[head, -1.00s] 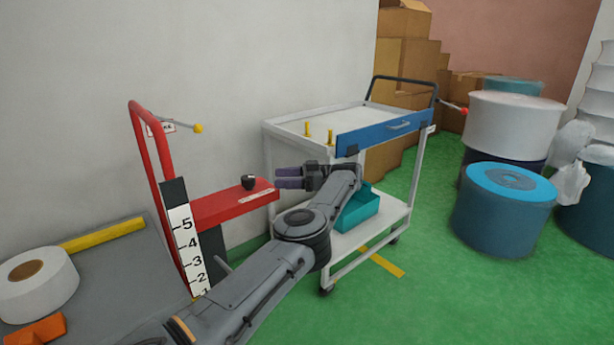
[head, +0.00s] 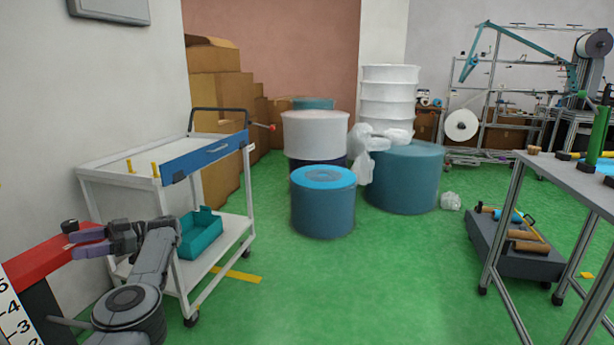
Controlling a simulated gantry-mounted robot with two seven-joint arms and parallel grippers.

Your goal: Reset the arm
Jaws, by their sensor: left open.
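My left arm comes in at the lower left of the head view. Its gripper (head: 82,240) points left, with its fingers apart and nothing seen between them. It shows in front of the red beam (head: 40,264) and near the left side of the white cart (head: 105,185). A small dark knob (head: 69,226) shows just beyond the fingertips; I cannot tell if they touch it. My right gripper is not in view.
The cart has a blue drawer front (head: 203,158) and a teal bin (head: 200,233) on its lower shelf. Blue drums (head: 322,208) stand mid-floor. A grey table (head: 585,178) and a low dolly (head: 525,262) are at right. Green floor (head: 390,280) between is clear.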

